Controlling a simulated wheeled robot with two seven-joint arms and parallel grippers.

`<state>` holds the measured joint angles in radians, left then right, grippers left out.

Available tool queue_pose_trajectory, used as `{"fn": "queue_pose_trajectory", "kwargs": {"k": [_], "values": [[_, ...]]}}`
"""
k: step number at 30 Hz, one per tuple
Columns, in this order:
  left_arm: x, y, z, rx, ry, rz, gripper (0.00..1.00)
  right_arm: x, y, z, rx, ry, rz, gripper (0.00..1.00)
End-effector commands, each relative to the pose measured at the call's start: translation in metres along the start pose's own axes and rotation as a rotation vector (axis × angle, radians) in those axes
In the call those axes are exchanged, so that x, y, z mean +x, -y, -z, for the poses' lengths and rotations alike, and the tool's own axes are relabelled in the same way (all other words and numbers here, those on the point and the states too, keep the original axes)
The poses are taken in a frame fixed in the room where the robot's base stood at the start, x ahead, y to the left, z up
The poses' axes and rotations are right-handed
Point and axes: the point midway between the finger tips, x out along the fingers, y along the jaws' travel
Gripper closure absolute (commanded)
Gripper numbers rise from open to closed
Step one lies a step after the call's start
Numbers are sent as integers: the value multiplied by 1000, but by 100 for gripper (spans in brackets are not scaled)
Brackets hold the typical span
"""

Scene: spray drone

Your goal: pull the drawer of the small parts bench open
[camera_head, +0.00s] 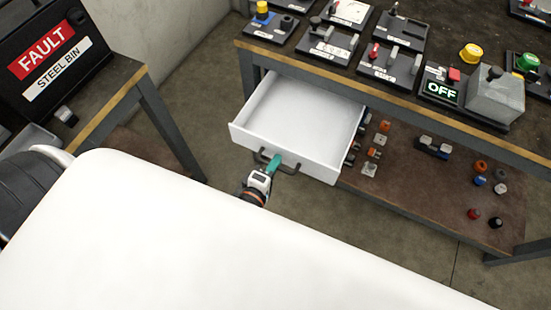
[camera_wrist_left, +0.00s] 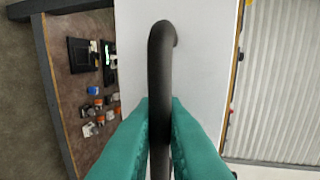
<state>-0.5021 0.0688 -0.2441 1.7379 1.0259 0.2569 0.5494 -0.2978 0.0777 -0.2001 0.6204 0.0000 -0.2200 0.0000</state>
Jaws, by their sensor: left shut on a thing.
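The small parts bench (camera_head: 243,62) has a white drawer (camera_head: 300,100) standing well out from under its top. The drawer's inside looks empty. A dark bar handle (camera_head: 291,168) is on its front panel. My left gripper (camera_head: 274,163) is at the handle, its teal fingers closed around the bar. In the left wrist view, the teal fingers (camera_wrist_left: 158,125) press on both sides of the dark handle (camera_wrist_left: 161,60), with the white drawer front (camera_wrist_left: 205,75) behind it. My right gripper is not in view.
Several switch and fixture plates stand on the bench top, with a green OFF display (camera_head: 441,91) among them. The brown lower shelf (camera_head: 430,190) holds several small parts. At the left, a second table (camera_head: 110,108) carries a black steel bin (camera_head: 50,60) marked FAULT.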

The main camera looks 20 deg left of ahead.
Motion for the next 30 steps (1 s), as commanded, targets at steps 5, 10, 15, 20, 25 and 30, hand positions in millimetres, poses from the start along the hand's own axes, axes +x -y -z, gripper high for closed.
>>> {"fn": "queue_pose_trajectory", "kwargs": {"k": [5,10,15,20,25,30], "values": [[0,0,0,0,0,-1,85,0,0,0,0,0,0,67],[0,0,0,0,0,-1,83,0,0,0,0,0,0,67],[-2,0,0,1,0,-1,83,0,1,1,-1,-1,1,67],[-22,0,0,3,-1,-4,83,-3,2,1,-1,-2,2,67],[-59,0,0,3,-3,-5,83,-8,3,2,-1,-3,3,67],[-93,0,0,3,-2,-3,83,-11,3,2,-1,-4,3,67]]}}
